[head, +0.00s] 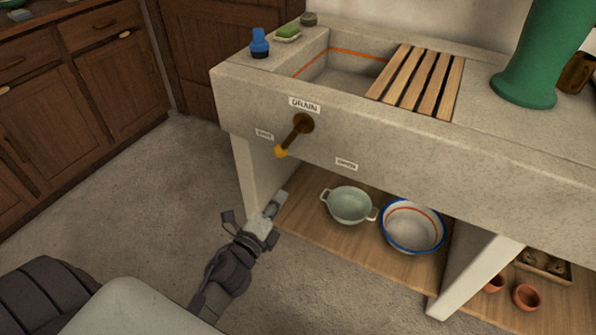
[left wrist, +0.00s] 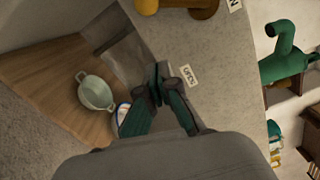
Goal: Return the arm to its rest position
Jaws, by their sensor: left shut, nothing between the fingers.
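My left gripper (head: 276,203) is low in front of the stone sink (head: 400,150), near the left end of its lower shelf (head: 310,230). Its fingers are shut and empty, and they also show closed together in the left wrist view (left wrist: 159,82). My left arm comes up from the bottom of the head view, reaching toward the sink. The drain lever (head: 293,135), dark with a yellow tip, sticks out from the sink front above the gripper and apart from it. My right gripper is in neither view.
A pale green two-handled pot (head: 349,205) and a blue-rimmed basin (head: 412,228) stand on the shelf. Terracotta pots (head: 526,297) are at the lower right. Wooden cabinets (head: 125,85) stand at the left. The floor (head: 150,190) between them is clear.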

